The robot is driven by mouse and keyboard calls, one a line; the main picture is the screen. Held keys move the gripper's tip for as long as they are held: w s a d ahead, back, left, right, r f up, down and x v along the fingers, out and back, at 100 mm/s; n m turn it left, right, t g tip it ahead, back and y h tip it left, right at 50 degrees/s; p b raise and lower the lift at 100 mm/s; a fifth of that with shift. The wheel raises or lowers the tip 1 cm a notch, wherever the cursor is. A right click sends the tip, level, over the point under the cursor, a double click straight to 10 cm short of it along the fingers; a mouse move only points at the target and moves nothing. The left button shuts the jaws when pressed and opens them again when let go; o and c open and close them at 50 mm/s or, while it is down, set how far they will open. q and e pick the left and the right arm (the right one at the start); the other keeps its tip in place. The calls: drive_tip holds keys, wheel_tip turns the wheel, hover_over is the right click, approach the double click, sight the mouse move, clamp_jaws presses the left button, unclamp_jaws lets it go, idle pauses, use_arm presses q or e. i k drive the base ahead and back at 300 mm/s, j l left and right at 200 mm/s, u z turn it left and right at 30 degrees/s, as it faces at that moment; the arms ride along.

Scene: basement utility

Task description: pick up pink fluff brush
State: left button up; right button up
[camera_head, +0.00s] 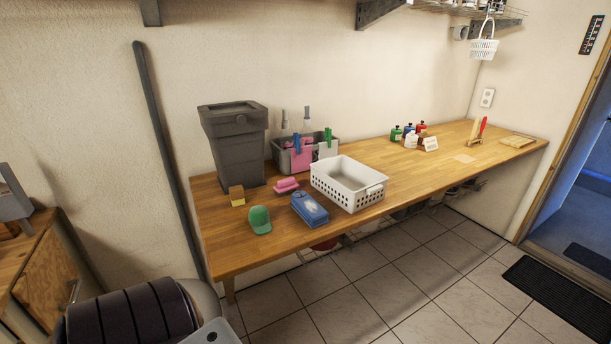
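A small pink object (286,185), which looks like the pink fluff brush, lies on the wooden worktop (440,162). It sits left of the white perforated basket (361,199), in front of the grey caddy (327,153) and behind the blue packet (309,209). Its bristles are too small to make out. Pink cloth-like material (301,158) also shows at the caddy. Neither of my grippers shows in the head view.
A green cap (259,219), a yellow-brown sponge-like block (237,196) and a dark grey bin (237,146) stand left of the pink object. Small bottles (411,140) stand farther right. Tiled floor (400,270) lies in front of the worktop.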

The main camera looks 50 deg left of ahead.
sight(288, 185)
drive_tip(key=i+u, duration=0.3)
drive_tip(key=u, duration=0.15)
drive_tip(key=i+l+u, duration=0.2)
drive_tip(key=u, duration=0.2)
drive_tip(key=i+l+u, duration=0.15)
drive_tip(key=i+u, duration=0.15)
drive_tip(key=i+l+u, duration=0.3)
